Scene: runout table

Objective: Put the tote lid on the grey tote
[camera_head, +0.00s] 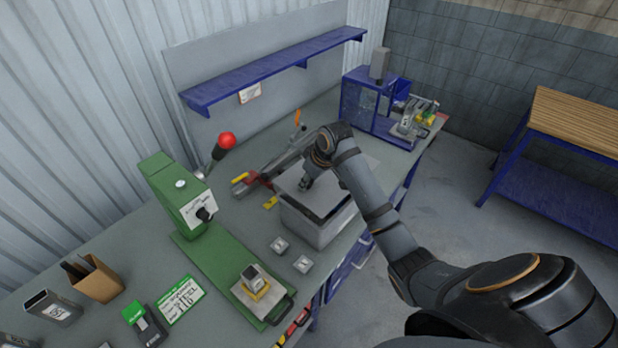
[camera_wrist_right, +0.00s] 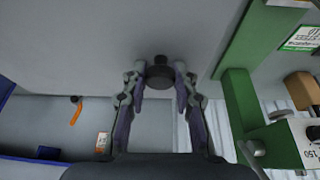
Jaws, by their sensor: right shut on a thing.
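The grey tote (camera_head: 312,232) stands on the green-grey bench near its front edge. The tote lid (camera_head: 352,174) is a flat light grey panel over the tote's top, with a dark band showing between them along the front. I cannot tell whether the lid touches the rim. My right gripper (camera_head: 307,184) is above the lid, shut on its dark round knob (camera_wrist_right: 159,72). In the right wrist view the lid (camera_wrist_right: 85,45) fills the upper left and middle, and the gripper's (camera_wrist_right: 160,85) two fingers stand on either side of the knob. My left gripper is not in view.
A green press (camera_head: 180,200) with a red ball handle (camera_head: 227,140) stands left of the tote. Two small grey blocks (camera_head: 280,245) lie in front. A blue shelf (camera_head: 270,70) hangs behind. A blue rack (camera_head: 368,105) and a small machine (camera_head: 415,120) stand right.

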